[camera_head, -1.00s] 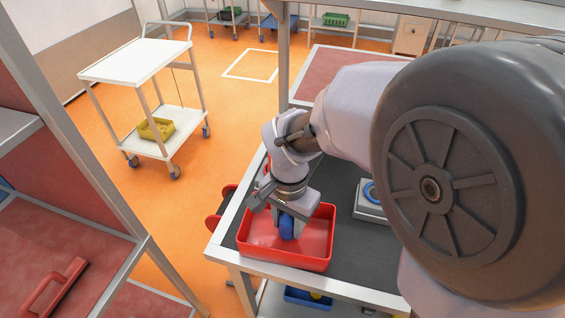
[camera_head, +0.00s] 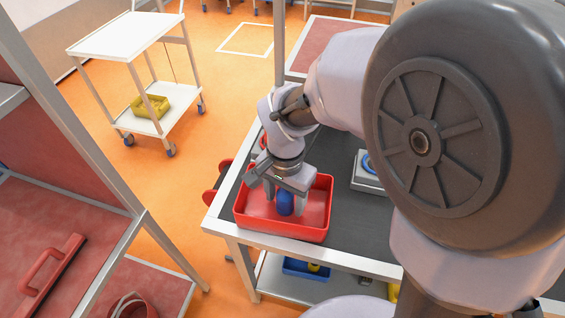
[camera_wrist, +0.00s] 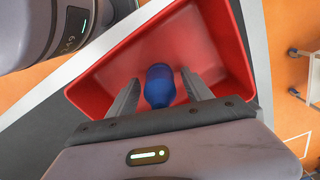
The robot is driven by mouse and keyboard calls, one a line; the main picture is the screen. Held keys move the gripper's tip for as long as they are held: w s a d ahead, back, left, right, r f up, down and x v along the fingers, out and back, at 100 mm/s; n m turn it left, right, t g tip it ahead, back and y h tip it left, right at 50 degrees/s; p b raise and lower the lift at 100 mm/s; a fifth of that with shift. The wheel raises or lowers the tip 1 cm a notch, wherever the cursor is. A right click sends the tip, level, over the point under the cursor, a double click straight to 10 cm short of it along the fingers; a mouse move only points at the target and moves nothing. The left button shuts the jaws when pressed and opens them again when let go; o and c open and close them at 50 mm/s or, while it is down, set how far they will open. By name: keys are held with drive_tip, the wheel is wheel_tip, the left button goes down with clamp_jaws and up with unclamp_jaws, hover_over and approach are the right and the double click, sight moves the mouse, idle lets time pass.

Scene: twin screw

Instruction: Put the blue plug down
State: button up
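The blue plug (camera_head: 286,203) is inside the red tray (camera_head: 313,235), which sits near the front left corner of a dark-topped table. My gripper (camera_head: 284,206) reaches down into the tray with one finger on each side of the plug. In the wrist view the blue plug (camera_wrist: 159,87) lies between the fingers of my gripper (camera_wrist: 160,80), with a gap showing on both sides. The gripper is open. The plug looks upright on the tray floor, though its underside is hidden.
A grey block with a blue ring (camera_head: 367,170) is on the table right of the tray. A blue bin (camera_head: 305,269) is on the shelf below. A white cart (camera_head: 125,35) stands at the back left.

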wheel_tip(320, 180, up, 14)
drive_tip(key=p, duration=0.6)
drive_tip(key=shift+s+d, duration=0.1)
drive_tip(key=shift+d, duration=0.05)
drive_tip(key=s+d+r+n+t+y, duration=0.2)
drive_tip(key=s+d+r+t, duration=0.3)
drive_tip(key=s, duration=0.6)
wheel_tip(320, 180, up, 2)
drive_tip(key=shift+d+n+t, duration=0.4)
drive_tip(key=shift+d, duration=0.3)
drive_tip(key=shift+s+f, duration=0.1)
drive_tip(key=shift+f, duration=0.15)
